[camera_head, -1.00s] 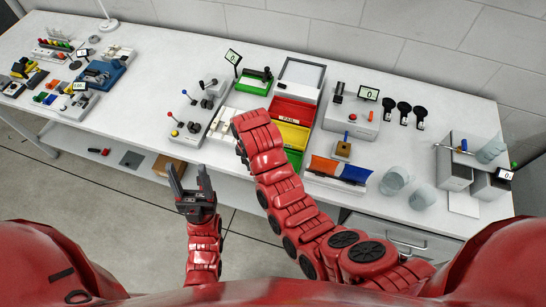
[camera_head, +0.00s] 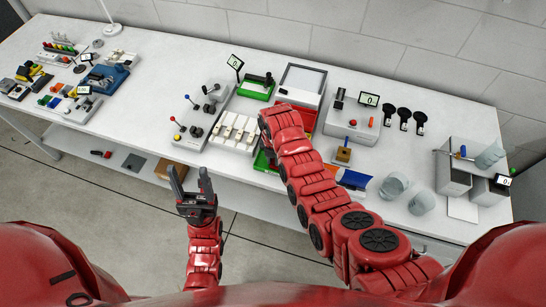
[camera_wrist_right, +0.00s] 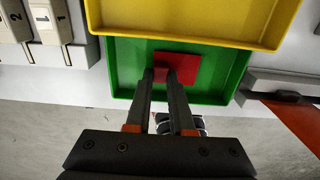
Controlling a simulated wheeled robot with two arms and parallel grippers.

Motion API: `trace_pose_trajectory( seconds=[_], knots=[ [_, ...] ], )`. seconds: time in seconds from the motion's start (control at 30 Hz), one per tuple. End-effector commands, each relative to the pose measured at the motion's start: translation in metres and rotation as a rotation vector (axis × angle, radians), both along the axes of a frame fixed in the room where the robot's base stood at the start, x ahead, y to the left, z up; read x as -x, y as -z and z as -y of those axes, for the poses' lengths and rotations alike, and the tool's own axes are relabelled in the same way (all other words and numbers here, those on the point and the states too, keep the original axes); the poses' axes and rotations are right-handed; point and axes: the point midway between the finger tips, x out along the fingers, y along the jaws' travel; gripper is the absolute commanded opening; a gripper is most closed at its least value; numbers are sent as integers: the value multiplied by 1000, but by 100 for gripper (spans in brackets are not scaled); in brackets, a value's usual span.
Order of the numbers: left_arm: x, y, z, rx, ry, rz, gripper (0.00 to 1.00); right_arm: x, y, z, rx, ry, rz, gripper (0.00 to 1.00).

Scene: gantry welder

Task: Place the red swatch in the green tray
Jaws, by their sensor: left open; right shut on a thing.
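The red swatch (camera_wrist_right: 190,62) is a flat red piece in the wrist view. The fingers of my right gripper (camera_wrist_right: 160,76) are shut on its near edge. It is over the green tray (camera_wrist_right: 122,72), inside its outline; I cannot tell whether it touches the floor of the tray. In the head view my right arm hides the swatch and the right fingertips, and only a corner of the green tray (camera_head: 262,163) shows. My left gripper (camera_head: 190,183) is open and empty in front of the table, away from the trays.
A yellow tray (camera_wrist_right: 190,35) adjoins the green one on its far side. A panel with numbered switches (camera_head: 236,130) stands left of the trays. A blue bin (camera_head: 354,179) is to their right, with clear cups (camera_head: 392,185) beyond. The table's front edge runs close to the green tray.

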Motion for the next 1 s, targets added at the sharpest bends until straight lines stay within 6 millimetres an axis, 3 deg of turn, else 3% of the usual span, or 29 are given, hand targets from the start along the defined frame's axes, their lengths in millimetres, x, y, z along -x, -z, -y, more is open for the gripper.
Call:
trace_pose_trajectory(
  seconds=[0.27,0.3,0.47,0.83,1.0],
  knots=[
    [0,3,0,0,0,0,59,0,3,0,0,0,-1,0],
    [0,2,0,0,0,0,59,0,3,0,0,0,-1,24],
    [0,2,0,0,0,0,59,0,3,0,0,0,-1,51],
    [0,2,0,0,0,0,59,-1,-1,-1,-1,0,3,51],
    [0,10,0,0,0,0,59,-1,-14,-1,-1,-1,3,51]
  ],
)
